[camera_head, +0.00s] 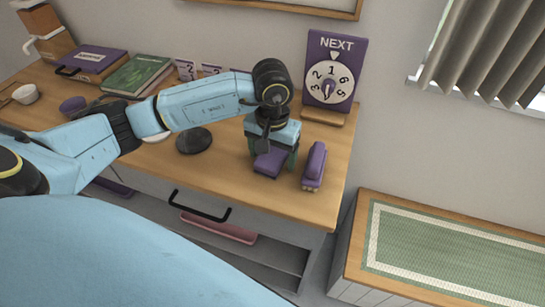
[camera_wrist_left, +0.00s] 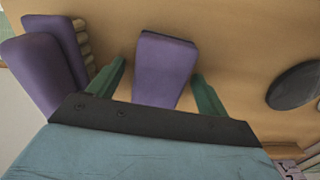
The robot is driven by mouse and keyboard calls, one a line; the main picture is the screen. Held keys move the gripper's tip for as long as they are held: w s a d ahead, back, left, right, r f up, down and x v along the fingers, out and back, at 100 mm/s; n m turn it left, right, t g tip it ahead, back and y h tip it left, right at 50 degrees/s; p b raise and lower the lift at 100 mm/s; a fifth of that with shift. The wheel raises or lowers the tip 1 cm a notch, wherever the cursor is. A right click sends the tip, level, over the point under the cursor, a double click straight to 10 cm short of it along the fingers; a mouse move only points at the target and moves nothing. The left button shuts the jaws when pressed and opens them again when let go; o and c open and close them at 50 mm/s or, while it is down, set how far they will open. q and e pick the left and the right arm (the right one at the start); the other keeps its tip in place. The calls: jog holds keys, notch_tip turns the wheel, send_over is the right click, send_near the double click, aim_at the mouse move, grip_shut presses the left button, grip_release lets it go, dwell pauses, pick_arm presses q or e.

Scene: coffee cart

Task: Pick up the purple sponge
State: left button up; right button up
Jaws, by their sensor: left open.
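The purple sponge (camera_head: 268,165) lies on the wooden counter near its right end, partly hidden by my left gripper (camera_head: 271,158) above it. In the left wrist view the sponge (camera_wrist_left: 163,68) shows as a plain purple block between the two green fingers of my left gripper (camera_wrist_left: 162,76). The fingers are open, one on each side of the sponge, with a visible gap to it. I cannot tell how far the fingertips are above the counter. My right gripper is not in view.
A dark round disc (camera_head: 194,140) lies to the left. A purple dial sign (camera_head: 334,73) stands behind. Books (camera_head: 137,76) are at the back left. The counter's front edge is close.

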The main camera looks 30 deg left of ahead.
aim_at(272, 154)
pick_arm(q)
jog(key=shift+c, duration=0.5)
jog(key=c, duration=0.9)
notch_tip(272, 154, up, 10)
jog(key=shift+r+p, duration=0.1)
jog(key=shift+p, duration=0.2)
jog(key=shift+c, duration=0.2)
